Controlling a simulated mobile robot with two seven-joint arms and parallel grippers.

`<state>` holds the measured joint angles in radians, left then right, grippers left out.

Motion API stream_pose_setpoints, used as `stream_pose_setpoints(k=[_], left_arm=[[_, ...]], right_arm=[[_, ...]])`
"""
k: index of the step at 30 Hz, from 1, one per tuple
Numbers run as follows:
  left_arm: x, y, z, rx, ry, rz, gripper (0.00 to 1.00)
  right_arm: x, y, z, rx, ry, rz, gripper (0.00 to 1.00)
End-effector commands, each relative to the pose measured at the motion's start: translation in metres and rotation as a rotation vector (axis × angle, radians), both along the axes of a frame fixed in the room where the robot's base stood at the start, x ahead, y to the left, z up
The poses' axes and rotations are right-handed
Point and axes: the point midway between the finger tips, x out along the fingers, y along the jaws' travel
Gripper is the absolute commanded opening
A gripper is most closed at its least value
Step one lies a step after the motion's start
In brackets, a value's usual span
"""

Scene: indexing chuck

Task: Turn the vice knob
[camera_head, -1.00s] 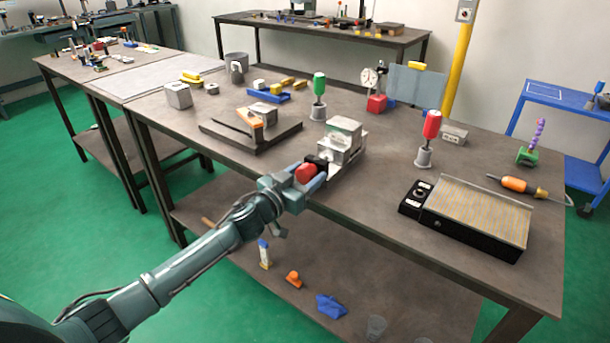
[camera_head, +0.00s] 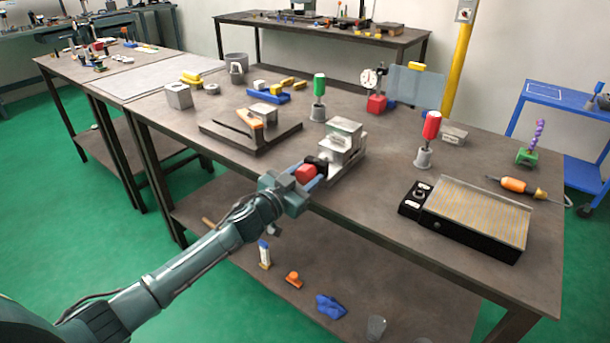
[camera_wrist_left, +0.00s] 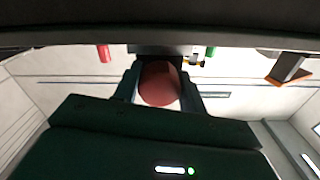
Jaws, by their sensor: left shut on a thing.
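The vice (camera_head: 343,143) is a grey metal block on a base near the front edge of the table. Its red knob (camera_head: 307,173) faces me on a black collar (camera_head: 317,162). My left gripper (camera_head: 309,177) is shut on the knob, with one finger on each side. In the left wrist view the knob (camera_wrist_left: 159,84) shows as a dark red round face between the two fingers. My right gripper is in neither view.
A black box with a ribbed top (camera_head: 478,215) lies at the right of the table (camera_head: 370,200). Red (camera_head: 430,126) and green (camera_head: 319,85) handled tools stand in grey holders. A dark plate with a block (camera_head: 250,128) lies left of the vice.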

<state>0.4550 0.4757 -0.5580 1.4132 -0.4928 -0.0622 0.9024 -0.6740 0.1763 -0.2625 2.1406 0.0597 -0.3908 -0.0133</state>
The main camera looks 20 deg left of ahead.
Motion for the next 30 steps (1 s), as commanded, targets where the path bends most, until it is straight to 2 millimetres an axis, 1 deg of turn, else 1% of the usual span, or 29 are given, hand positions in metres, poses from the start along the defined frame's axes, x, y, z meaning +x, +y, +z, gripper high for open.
stream_pose_setpoints(k=[30], left_arm=[[0.0005,0.0017,0.0009,0.907,-0.328,-0.001,0.18]], right_arm=[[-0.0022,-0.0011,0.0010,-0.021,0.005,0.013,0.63]])
